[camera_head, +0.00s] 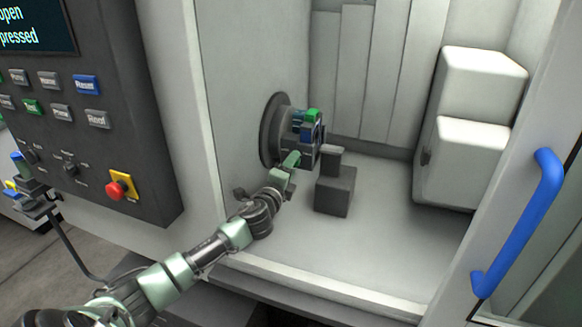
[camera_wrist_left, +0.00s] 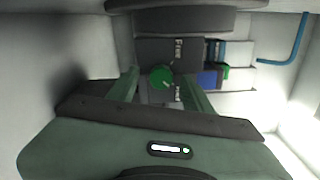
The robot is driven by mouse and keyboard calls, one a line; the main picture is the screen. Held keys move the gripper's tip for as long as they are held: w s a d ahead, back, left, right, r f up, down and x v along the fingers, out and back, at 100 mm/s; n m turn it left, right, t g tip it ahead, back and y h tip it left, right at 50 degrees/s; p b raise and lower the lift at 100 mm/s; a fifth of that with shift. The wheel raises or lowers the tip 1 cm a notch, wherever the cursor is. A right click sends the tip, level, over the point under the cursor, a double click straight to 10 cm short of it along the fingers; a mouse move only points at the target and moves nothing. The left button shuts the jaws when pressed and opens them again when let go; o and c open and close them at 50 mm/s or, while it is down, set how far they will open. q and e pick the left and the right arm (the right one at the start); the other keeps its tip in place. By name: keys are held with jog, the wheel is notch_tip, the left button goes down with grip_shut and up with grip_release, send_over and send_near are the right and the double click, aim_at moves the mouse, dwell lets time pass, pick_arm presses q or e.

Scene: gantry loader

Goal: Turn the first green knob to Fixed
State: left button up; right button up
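A round green knob (camera_wrist_left: 161,77) sits on a dark grey block (camera_wrist_left: 150,54) in the left wrist view. A white mark on the knob points toward the lower right of the picture. In the head view my left gripper (camera_head: 291,161) is at the fixture (camera_head: 318,150) on the round chuck (camera_head: 271,131); this knob is not clearly visible there. My right gripper is not in view.
The machine's left wall (camera_head: 228,100) is close to my left arm. A dark grey block (camera_head: 334,192) stands just right of the gripper. White boxes (camera_head: 470,140) stand at the right. A blue door handle (camera_head: 520,220) and a control panel (camera_head: 90,130) flank the opening.

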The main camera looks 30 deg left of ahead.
pick_arm(q)
jog(key=b+v, duration=0.1)
jog(key=v, duration=0.6)
jog(key=shift+s, duration=0.4)
dwell(0.4)
